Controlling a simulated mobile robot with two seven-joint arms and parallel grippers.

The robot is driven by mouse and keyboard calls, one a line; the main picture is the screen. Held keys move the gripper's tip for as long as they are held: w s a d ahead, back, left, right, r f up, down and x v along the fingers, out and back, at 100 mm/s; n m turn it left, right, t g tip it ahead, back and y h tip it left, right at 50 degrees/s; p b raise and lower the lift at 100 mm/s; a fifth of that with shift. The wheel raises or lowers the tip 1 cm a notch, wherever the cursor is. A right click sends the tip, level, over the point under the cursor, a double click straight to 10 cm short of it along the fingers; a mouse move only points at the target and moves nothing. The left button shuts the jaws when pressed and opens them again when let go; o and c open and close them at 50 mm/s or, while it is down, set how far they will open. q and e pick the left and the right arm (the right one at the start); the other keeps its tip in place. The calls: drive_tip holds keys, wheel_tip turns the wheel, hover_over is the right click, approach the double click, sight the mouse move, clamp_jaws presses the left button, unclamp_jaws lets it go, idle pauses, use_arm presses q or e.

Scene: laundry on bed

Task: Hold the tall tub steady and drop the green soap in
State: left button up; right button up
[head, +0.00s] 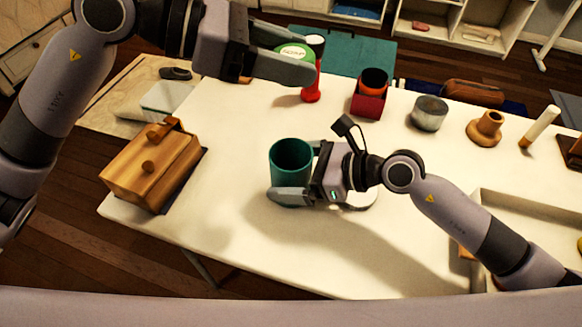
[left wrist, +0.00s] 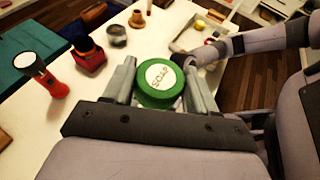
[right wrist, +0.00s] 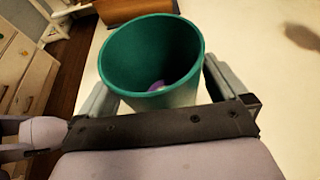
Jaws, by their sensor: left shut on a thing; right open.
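The green soap (left wrist: 160,82) is a round green disc with a white label reading SOAP. My left gripper (left wrist: 158,88) is shut on it, and holds it high above the table; the soap also shows in the head view (head: 293,52). The tall tub (head: 291,160) is teal, upright and open at the top on the white table. My right gripper (head: 300,175) has its fingers on both sides of the tub, open; contact cannot be told. In the right wrist view the tub (right wrist: 150,55) has a small purple thing (right wrist: 157,86) inside.
A wooden box (head: 152,165) stands at the table's left. A red flashlight (head: 311,85), a red box with a dark cup (head: 370,95), a grey tin (head: 429,113) and a wooden piece (head: 486,128) stand behind the tub. A tray (head: 520,212) lies at right.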

drive_tip(key=shift+a, duration=0.1)
drive_tip(key=c, duration=0.9)
